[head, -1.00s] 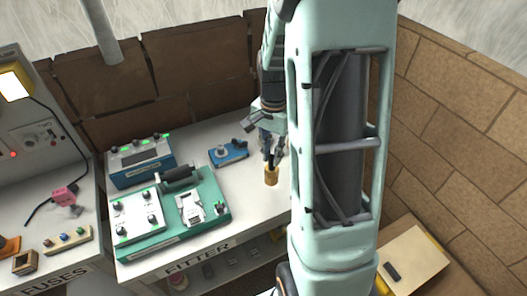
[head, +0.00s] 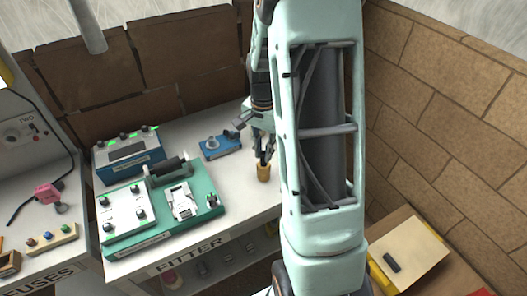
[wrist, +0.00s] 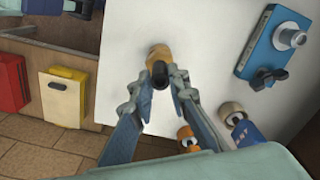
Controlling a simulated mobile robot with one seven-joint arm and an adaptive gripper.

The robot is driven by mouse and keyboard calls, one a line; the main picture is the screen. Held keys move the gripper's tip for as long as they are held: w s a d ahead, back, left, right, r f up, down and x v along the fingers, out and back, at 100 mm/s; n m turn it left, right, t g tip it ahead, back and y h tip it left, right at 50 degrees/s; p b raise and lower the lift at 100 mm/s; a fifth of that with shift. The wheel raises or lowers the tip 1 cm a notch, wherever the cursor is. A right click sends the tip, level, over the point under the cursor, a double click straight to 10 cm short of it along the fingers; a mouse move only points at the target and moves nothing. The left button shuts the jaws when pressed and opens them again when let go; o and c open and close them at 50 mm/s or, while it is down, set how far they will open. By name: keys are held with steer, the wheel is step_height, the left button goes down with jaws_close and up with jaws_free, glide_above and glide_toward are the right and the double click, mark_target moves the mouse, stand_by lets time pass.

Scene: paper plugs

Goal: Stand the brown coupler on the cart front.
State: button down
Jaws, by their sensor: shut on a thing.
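The brown coupler (head: 263,173) is a short ochre-brown cylinder at the right part of the white bench top. It also shows in the wrist view (wrist: 158,53), with a dark round piece at its near end. My gripper (head: 264,155) is above it, fingers pointing down, shut on the coupler. In the wrist view, both fingertips (wrist: 162,76) meet around the dark piece. I cannot tell whether the coupler touches the bench or hangs just above it. I cannot make out the cart front for certain in either view.
A blue device (head: 221,147) lies behind the coupler. A green fixture (head: 205,209) and a blue box with green lights (head: 128,160) stand left on the bench (head: 230,215). A yellow box with a cream top (head: 411,255) is lower right, past my arm. A brick wall closes the right side.

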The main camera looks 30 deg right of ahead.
steer(key=c, duration=1.8)
jaws_free()
steer(key=shift+f, duration=0.15)
steer(key=shift+c, duration=0.2)
step_height(320, 180, up, 13)
steer(key=shift+f, duration=0.2)
